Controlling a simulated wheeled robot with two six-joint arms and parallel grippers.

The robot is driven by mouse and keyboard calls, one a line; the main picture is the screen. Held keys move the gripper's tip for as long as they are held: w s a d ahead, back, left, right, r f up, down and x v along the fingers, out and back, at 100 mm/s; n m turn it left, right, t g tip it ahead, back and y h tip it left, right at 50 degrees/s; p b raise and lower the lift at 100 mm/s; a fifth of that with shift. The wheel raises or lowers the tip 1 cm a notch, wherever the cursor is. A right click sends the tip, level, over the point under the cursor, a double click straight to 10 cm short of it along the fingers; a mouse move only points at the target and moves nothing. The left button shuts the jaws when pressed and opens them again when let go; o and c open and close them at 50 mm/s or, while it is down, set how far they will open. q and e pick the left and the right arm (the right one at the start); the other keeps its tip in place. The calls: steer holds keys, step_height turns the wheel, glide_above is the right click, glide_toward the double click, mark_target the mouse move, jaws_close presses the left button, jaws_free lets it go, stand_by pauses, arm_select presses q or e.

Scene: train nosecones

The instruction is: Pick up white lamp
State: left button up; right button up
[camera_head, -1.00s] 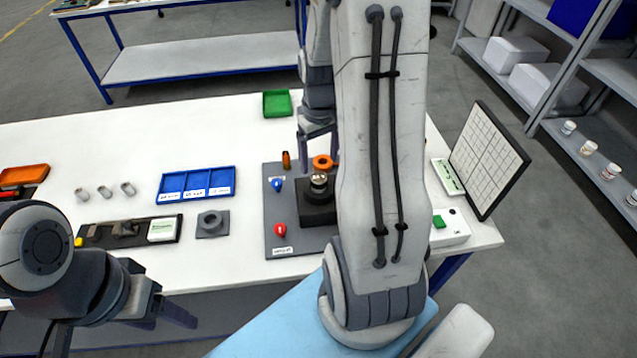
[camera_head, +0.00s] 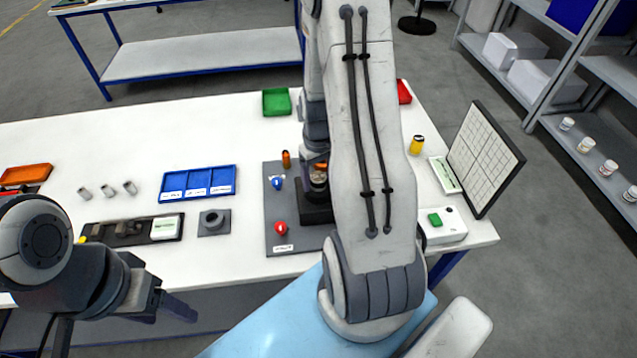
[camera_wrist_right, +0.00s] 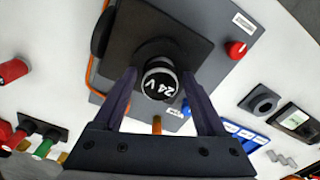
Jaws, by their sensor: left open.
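No thing clearly recognisable as a white lamp shows. A short cylinder (camera_head: 318,179) with a pale metallic top stands on a black block (camera_head: 314,214) on the grey board. In the right wrist view the cylinder (camera_wrist_right: 160,84) has a dark face marked "24 V". My right gripper (camera_wrist_right: 158,75) is open, with one finger on each side of it and narrow gaps visible. In the head view my right arm hides most of that gripper. My left gripper (camera_head: 180,306) is open and empty, off the table's front edge at the lower left.
On the grey board (camera_head: 265,240) are a red lamp (camera_head: 280,229), a blue lamp (camera_head: 277,183) and an orange piece (camera_head: 286,159). A blue tray (camera_head: 198,183) lies to the left. A yellow cylinder (camera_head: 416,145) and a gridded panel (camera_head: 484,160) stand to the right.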

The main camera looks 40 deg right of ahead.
jaws_close()
steer(key=shift+r, duration=0.1)
